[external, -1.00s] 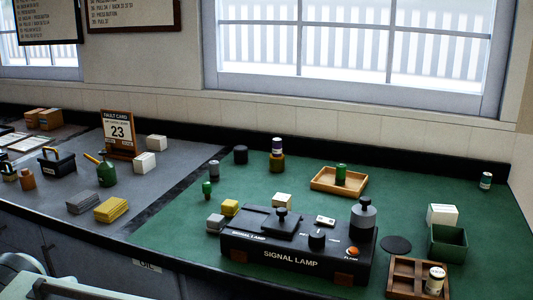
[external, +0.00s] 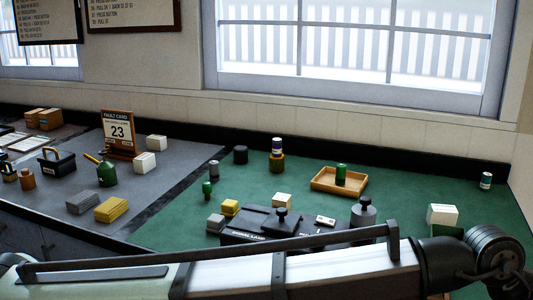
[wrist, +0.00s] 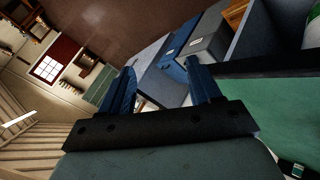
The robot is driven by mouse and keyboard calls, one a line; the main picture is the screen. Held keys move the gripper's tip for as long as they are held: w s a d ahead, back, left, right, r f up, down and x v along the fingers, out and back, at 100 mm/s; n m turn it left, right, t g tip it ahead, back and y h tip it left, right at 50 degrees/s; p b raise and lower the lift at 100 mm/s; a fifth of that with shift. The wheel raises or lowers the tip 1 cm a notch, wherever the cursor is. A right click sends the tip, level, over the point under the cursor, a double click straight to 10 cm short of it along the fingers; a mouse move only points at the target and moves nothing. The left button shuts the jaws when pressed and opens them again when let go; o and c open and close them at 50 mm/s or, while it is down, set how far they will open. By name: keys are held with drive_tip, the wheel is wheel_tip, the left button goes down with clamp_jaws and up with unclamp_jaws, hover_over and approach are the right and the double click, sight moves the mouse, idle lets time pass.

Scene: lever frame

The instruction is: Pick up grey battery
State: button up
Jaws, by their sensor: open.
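A small grey cylinder (external: 214,169), which looks like the grey battery, stands upright near the left edge of the green mat (external: 420,180). A green battery (external: 207,188) stands just in front of it. My gripper (wrist: 163,85) shows in the wrist view with its two blue fingers apart and nothing between them. The grey battery cannot be made out in the wrist view, which looks across the room at a tilt. In the external view my arm crosses the foreground, and my gripper is outside the picture.
A black signal lamp box (external: 262,222) stands mid-mat, partly behind my arm. A wooden tray (external: 318,183) holds another green battery (external: 341,175). A black cylinder (external: 241,155) stands behind the grey battery.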

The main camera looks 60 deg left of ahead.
drive_tip(key=w+a+r+n+y, duration=0.15)
drive_tip(key=w+a, duration=0.25)
drive_tip(key=a, duration=1.6)
drive_tip(key=w+a+n+y, duration=0.3)
drive_tip(key=w+a, duration=0.1)
drive_tip(key=a, duration=1.5)
drive_tip(key=s+a+r+n+g+y, duration=0.1)
drive_tip(key=s+a, duration=0.2)
drive_tip(key=a, duration=1)
drive_tip(key=s+a+n+g+y, duration=0.1)
drive_tip(key=s+a+n+g, duration=0.1)
drive_tip(key=a, duration=1.1)
drive_tip(key=n+g, duration=0.3)
drive_tip(key=n, duration=0.2)
approach(214, 161)
drive_tip(key=shift+w+a, duration=0.25)
drive_tip(key=shift+m, duration=0.25)
wheel_tip(214, 161, down, 8)
drive_tip(key=shift+r, duration=0.1)
drive_tip(key=f, duration=0.4)
drive_tip(key=shift+s+d, duration=0.25)
drive_tip(key=shift+s, duration=0.05)
drive_tip(key=shift+f, duration=0.6)
drive_tip(key=c, duration=1.2)
